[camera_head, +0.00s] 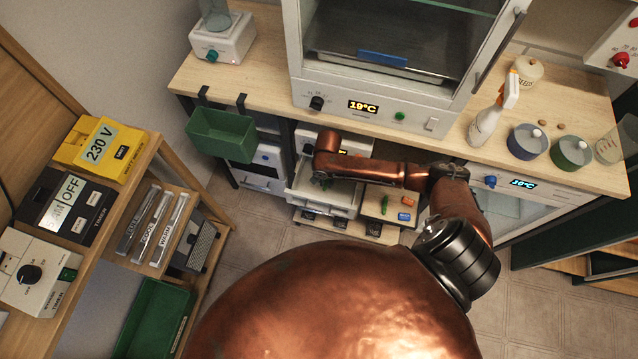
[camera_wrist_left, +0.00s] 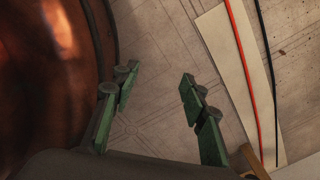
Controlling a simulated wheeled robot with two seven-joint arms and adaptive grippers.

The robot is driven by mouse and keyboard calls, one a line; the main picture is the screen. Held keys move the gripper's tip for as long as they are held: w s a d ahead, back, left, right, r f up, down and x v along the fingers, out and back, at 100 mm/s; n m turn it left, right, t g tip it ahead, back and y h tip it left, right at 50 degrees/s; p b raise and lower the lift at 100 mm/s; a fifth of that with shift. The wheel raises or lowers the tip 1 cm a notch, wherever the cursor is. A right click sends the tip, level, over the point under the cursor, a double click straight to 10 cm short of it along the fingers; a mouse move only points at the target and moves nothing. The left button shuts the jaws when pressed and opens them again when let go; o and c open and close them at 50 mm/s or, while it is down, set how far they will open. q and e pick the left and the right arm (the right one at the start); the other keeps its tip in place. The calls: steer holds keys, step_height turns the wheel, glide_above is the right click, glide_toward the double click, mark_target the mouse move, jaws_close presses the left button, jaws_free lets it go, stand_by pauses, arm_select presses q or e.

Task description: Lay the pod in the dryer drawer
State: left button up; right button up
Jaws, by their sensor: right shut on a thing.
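My right arm reaches down to the open white dryer drawer (camera_head: 347,208) under the bench. My right gripper (camera_head: 322,183), with small green fingers, is low over or inside the drawer, partly covered by my own arm. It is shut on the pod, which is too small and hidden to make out. The dryer's pale front (camera_head: 304,139) shows behind the arm. In the left wrist view my left gripper (camera_wrist_left: 156,82) is open and empty above the tiled floor; it does not show in the head view.
A green bin (camera_head: 222,134) hangs from the bench edge at left. A red and a black cable (camera_wrist_left: 245,60) show in the left wrist view.

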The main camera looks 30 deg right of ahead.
steer(key=shift+w+a+f, duration=0.15)
steer(key=shift+w+f, duration=0.4)
steer(key=shift+f, duration=0.25)
steer(key=shift+w+f+b, duration=0.3)
steer(key=shift+w+b, duration=0.05)
steer(key=shift+b, duration=0.05)
steer(key=shift+w+a+f, duration=0.15)
steer(key=shift+w+f, duration=0.05)
step_height(320, 180, down, 4)
steer(key=shift+w+r+b, duration=0.15)
steer(key=shift+r+b, duration=0.1)
steer(key=shift+b, duration=0.65)
arm_select(q)
step_height(320, 180, down, 3)
steer(key=shift+s+r, duration=0.1)
arm_select(e)
steer(key=shift+r, duration=0.1)
steer(key=o, duration=0.8)
steer(key=shift+f, duration=0.2)
arm_select(q)
steer(key=shift+d, duration=0.1)
